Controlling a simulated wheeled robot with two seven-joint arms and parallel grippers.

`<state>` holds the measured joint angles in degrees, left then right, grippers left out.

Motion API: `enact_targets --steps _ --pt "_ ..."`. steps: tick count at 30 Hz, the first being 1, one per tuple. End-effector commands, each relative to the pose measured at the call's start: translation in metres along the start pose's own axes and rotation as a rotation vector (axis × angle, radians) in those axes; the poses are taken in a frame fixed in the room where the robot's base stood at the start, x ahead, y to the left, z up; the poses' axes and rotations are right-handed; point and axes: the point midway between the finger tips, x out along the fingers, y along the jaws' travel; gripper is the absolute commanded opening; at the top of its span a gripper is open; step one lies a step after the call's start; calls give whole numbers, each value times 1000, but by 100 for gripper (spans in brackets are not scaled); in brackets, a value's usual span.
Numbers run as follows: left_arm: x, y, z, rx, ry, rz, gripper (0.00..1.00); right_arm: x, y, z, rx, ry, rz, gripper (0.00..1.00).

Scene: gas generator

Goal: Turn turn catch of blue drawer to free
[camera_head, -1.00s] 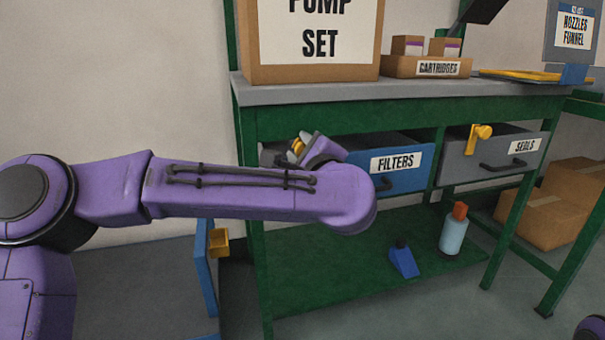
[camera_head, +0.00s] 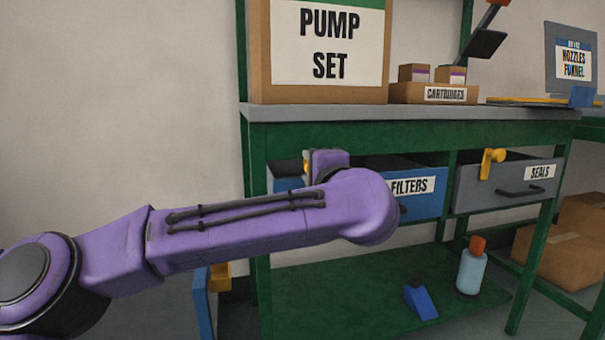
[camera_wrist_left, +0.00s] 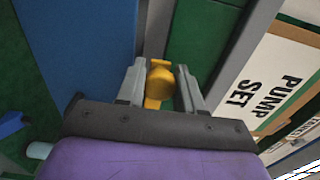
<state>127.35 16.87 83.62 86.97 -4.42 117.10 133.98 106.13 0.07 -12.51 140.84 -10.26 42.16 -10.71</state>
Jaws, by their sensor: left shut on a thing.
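The blue drawer (camera_head: 428,207), labelled FILTERS, sits under the workbench top, and my left forearm hides much of its front. Its yellow turn catch (camera_head: 306,167) shows as a small strip beside my left wrist in the head view. In the left wrist view the catch (camera_wrist_left: 160,82) is between the two grey fingers of my left gripper (camera_wrist_left: 160,72), which is shut on it. The blue drawer front (camera_wrist_left: 85,45) is to the left there, with the green frame at the upper right. My right gripper is out of view.
A grey SEALS drawer (camera_head: 507,183) with its own yellow catch (camera_head: 488,163) is to the right. The PUMP SET box (camera_head: 326,85) and CARTRIDGES tray (camera_head: 434,94) stand on the bench. A bottle (camera_head: 471,270) and a blue object (camera_head: 420,300) are on the lower green shelf.

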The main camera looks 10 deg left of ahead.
Motion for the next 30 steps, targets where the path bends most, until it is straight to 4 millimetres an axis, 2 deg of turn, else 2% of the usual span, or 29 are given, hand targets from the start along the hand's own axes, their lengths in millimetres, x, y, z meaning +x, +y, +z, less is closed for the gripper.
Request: enact_targets --steps 14,15,17,26,30 --pt "0 -1 -2 -17 3 -3 0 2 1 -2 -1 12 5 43" --pt "0 -1 -2 -17 3 -3 39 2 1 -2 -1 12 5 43" --pt "0 -1 -2 -16 3 -3 57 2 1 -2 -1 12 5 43" --pt "-2 -1 -1 -15 3 -2 57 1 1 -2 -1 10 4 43" --pt "-21 -5 -2 -14 5 -6 57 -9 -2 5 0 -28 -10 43"
